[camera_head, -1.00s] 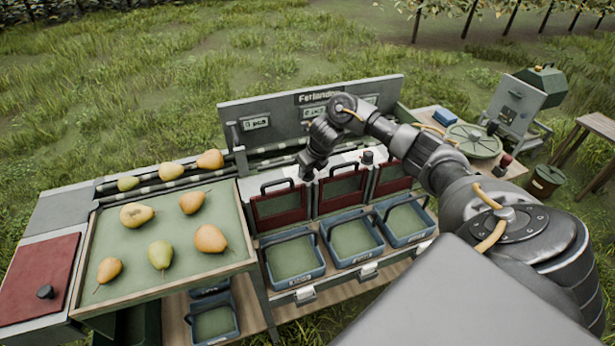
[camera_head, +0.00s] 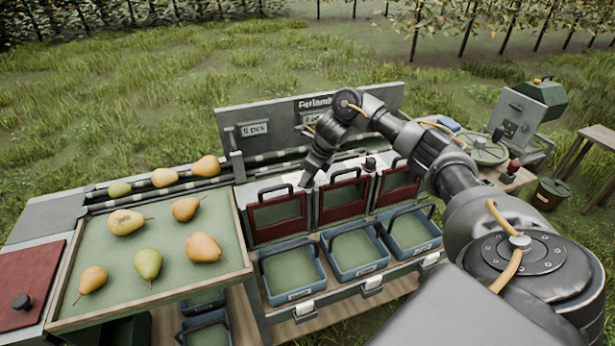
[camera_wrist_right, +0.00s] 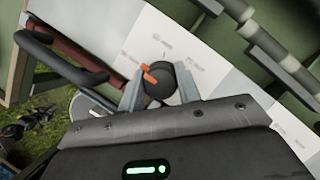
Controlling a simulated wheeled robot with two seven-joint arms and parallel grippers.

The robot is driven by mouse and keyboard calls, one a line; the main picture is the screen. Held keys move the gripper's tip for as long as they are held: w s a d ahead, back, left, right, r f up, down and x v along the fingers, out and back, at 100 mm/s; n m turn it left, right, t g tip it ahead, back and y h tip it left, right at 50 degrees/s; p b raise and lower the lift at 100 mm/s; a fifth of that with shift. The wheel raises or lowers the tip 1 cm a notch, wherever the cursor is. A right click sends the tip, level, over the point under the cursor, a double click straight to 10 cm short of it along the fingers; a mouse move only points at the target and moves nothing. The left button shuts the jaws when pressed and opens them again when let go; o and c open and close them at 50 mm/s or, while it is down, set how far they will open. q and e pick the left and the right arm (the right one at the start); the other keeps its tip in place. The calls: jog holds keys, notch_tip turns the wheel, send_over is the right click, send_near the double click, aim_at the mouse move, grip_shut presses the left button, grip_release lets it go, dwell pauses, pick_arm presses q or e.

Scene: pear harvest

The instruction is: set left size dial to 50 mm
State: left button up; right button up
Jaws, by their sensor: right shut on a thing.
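The left size dial (camera_wrist_right: 160,84) is a dark round knob with an orange pointer (camera_wrist_right: 149,73) on a white panel in the right wrist view. The pointer is toward the upper left of that picture. Small printed mm labels (camera_wrist_right: 163,43) sit around the dial, too blurred to read surely. My right gripper (camera_wrist_right: 158,88) is shut on the dial, one grey finger on each side. In the head view my right gripper (camera_head: 309,178) reaches down to the white panel behind the red gates, and hides the dial there. My left gripper is not in view.
Another dark knob (camera_head: 370,164) stands farther right on the panel. Red gates (camera_head: 278,212) with black handles stand close in front, above blue crates (camera_head: 291,275). A tray (camera_head: 170,296) of several pears is at left. The sign board (camera_head: 262,112) rises behind.

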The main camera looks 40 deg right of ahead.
jog(key=o, duration=1)
jog(key=shift+c, duration=0.2)
jog(key=p+v, duration=0.2)
jog(key=v, duration=0.8)
jog(key=shift+r, duration=0.4)
jog(key=shift+s+d, duration=0.1)
jog(key=shift+s, duration=0.05)
